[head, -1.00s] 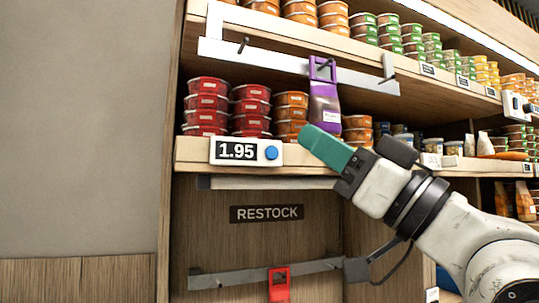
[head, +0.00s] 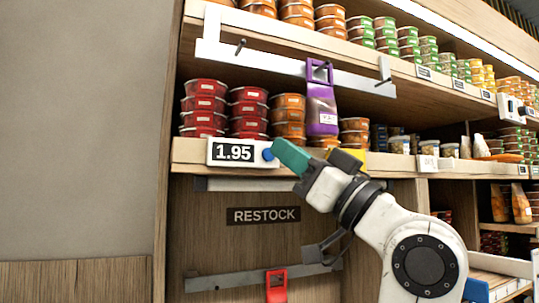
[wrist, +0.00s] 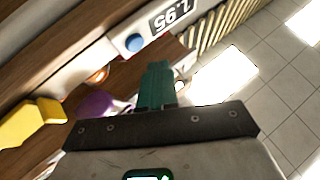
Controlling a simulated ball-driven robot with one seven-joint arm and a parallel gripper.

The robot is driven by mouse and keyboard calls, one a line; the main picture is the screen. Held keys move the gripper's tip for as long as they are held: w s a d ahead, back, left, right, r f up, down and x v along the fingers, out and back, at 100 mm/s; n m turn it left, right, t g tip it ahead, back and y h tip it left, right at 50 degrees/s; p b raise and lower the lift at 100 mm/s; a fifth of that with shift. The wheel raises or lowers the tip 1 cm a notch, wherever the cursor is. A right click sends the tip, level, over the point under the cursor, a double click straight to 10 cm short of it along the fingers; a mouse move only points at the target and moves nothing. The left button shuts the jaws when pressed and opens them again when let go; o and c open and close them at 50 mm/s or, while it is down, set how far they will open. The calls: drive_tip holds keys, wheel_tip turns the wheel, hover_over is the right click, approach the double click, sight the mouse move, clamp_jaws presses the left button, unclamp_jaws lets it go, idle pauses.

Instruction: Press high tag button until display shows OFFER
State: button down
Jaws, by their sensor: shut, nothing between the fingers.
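My gripper (head: 276,149) has shut green fingers, with the tip right at the button in that view. In the wrist view the green fingers (wrist: 158,72) point toward the tag, and the blue button (wrist: 134,43) shows clear of the tip, up and left. I cannot tell whether they touch.
Red tubs (head: 205,108) and orange tubs (head: 288,115) are stacked behind the shelf edge (head: 185,150). A purple pouch (head: 321,105) hangs over them. A yellow object (wrist: 28,122) is left of my gripper. Below are a RESTOCK sign (head: 263,215) and a red hanging item (head: 276,284).

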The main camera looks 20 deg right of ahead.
drive_tip(key=shift+w, duration=0.65)
drive_tip(key=shift+w, duration=0.15)
idle(1.5)
drive_tip(key=shift+w, duration=0.25)
drive_tip(key=shift+w, duration=0.45)
idle(0.8)
drive_tip(key=shift+s, duration=0.85)
drive_tip(key=shift+s, duration=2.5)
drive_tip(key=shift+s, duration=0.1)
